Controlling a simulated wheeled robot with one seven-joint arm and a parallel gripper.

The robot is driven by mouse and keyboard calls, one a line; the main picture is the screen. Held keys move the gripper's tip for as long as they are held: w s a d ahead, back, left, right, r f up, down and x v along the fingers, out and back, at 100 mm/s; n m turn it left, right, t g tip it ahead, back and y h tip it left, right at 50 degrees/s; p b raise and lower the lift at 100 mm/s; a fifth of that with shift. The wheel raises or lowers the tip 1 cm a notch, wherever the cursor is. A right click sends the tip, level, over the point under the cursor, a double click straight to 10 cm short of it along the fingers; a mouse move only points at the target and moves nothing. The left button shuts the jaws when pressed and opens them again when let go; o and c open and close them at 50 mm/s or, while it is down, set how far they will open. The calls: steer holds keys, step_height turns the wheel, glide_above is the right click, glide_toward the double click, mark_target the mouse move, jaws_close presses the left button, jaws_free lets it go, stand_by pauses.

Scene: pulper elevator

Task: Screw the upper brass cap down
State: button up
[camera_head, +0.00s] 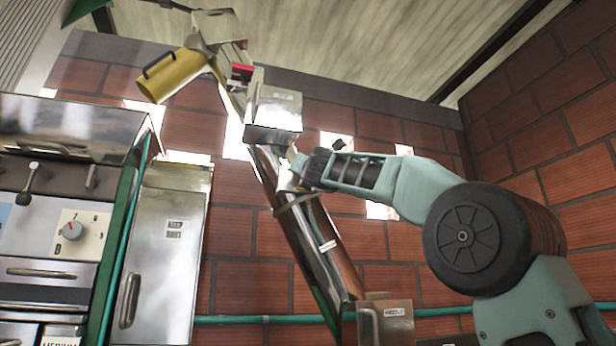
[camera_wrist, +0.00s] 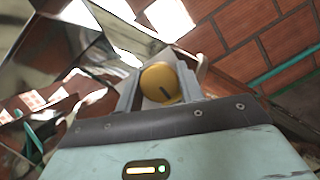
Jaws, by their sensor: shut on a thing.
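In the head view my gripper (camera_head: 297,168) is at the upper part of the slanted metal elevator tube (camera_head: 315,245), just below the box-shaped metal head (camera_head: 274,113). The cap is too small and too covered by the gripper to make out clearly in the head view. Its thread and seat are hidden.
A yellow chute (camera_head: 170,76) hangs at the upper left. A steel cabinet (camera_head: 165,255) and a control panel with a dial (camera_head: 72,231) stand at the left. Brick walls (camera_head: 545,110) close the back and right. A green pipe (camera_head: 270,319) runs low along the wall.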

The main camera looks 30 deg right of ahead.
steer(key=shift+w+m+g+h, duration=0.1)
steer(key=shift+m+g+h, duration=0.3)
steer(key=shift+m, duration=0.95)
steer(key=shift+m+g+h, duration=0.4)
steer(key=shift+m, duration=0.95)
steer(key=o, duration=1)
steer(key=b+v, duration=0.7)
steer(key=v, duration=1)
steer(key=shift+a, duration=0.3)
